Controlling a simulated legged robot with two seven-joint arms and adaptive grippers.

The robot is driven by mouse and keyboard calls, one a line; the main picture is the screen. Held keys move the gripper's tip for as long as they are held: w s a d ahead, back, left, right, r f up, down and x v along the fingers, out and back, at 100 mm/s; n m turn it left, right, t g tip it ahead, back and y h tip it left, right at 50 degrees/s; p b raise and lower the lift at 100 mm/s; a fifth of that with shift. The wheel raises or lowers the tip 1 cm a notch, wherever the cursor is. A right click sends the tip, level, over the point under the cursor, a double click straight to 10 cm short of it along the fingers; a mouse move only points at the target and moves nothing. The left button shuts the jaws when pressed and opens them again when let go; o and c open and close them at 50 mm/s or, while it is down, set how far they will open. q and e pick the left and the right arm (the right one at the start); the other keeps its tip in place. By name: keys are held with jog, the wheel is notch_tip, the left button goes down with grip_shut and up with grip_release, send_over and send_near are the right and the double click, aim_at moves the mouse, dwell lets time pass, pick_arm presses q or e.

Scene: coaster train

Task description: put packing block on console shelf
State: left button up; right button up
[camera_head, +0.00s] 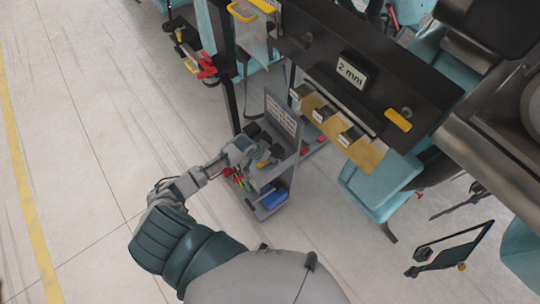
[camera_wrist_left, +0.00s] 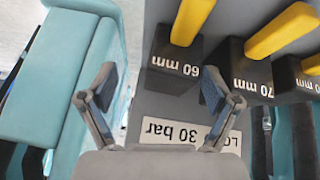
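My left gripper (camera_head: 245,150) reaches over a small grey cart (camera_head: 284,165). In the left wrist view the gripper (camera_wrist_left: 160,88) is open, its fingers apart and nothing between the tips. Dark blocks with yellow handles lie ahead of it: one marked 60 mm (camera_wrist_left: 172,68), one marked 70 mm (camera_wrist_left: 250,78), and a third (camera_wrist_left: 298,80) cut by the right edge. The 60 mm block is just beyond the fingers, toward the right one. The console (camera_head: 365,75) carries a tan shelf (camera_head: 365,153) with several small labelled boxes. My right gripper is not in view.
The cart has an upright sign panel (camera_head: 282,113), loose tools and a blue box (camera_head: 272,198) low down. Teal seats (camera_head: 375,190) stand to the right. The floor on the left is clear.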

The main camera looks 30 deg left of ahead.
pick_arm(q)
jog(key=shift+d+r, duration=0.1)
jog(key=shift+r, duration=0.05)
jog(key=shift+a, duration=0.2)
jog(key=shift+a+f, duration=0.2)
jog(key=shift+a, duration=0.2)
jog(key=shift+s+a+r, duration=0.3)
jog(key=shift+a+r, duration=0.05)
jog(key=shift+r, duration=0.25)
jog(key=p+v, duration=0.1)
jog(key=v, duration=0.9)
jog(key=shift+s+d+r, duration=0.2)
jog(key=shift+d+r, duration=0.05)
jog(key=shift+r, duration=0.05)
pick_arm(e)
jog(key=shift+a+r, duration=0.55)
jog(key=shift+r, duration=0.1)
